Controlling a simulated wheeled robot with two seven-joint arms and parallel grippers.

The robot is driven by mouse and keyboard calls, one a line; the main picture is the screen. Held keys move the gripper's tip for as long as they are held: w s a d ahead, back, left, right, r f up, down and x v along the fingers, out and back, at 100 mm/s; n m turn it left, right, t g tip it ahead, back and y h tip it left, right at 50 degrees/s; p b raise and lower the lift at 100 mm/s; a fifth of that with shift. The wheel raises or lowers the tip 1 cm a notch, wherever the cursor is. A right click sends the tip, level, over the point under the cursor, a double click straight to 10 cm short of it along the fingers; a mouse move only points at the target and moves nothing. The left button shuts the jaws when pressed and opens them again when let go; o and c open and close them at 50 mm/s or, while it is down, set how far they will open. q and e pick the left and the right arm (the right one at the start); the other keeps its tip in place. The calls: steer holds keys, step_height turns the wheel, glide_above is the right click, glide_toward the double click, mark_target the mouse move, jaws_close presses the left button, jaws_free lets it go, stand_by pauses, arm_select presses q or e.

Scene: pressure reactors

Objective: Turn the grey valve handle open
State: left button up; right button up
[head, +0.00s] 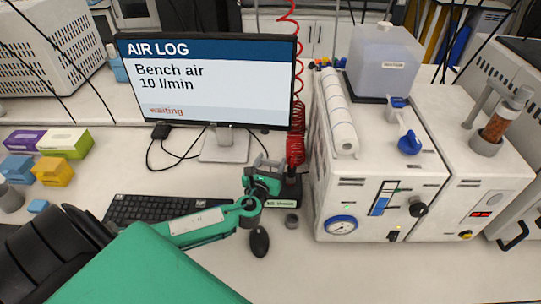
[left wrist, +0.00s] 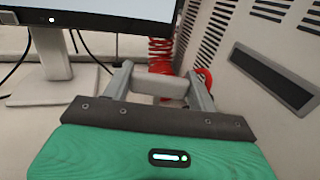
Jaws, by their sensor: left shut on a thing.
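The grey valve handle (left wrist: 160,85) shows as a short light-grey bar between my fingers in the left wrist view. The gripper's fingers also show in the left wrist view (left wrist: 160,90), one on each side of the handle. The gripper hides much of the handle and valve in the head view. A red coiled hose (head: 295,120) rises behind the valve. My right gripper is out of view.
A monitor (head: 205,85) reads "AIR LOG, Bench air 10 l/min, waiting". A keyboard (head: 150,209) and mouse (head: 259,241) lie near my left arm. A white reactor cabinet (head: 370,180) stands close to the right of the valve.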

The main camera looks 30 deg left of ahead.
arm_select(q)
steer(key=shift+n+g+y+p, duration=0.6)
steer(key=shift+n+g+y, duration=0.4)
steer(key=shift+n+y, duration=0.95)
steer(key=shift+y, duration=0.65)
steer(key=shift+m, duration=0.25)
steer(key=o, duration=1)
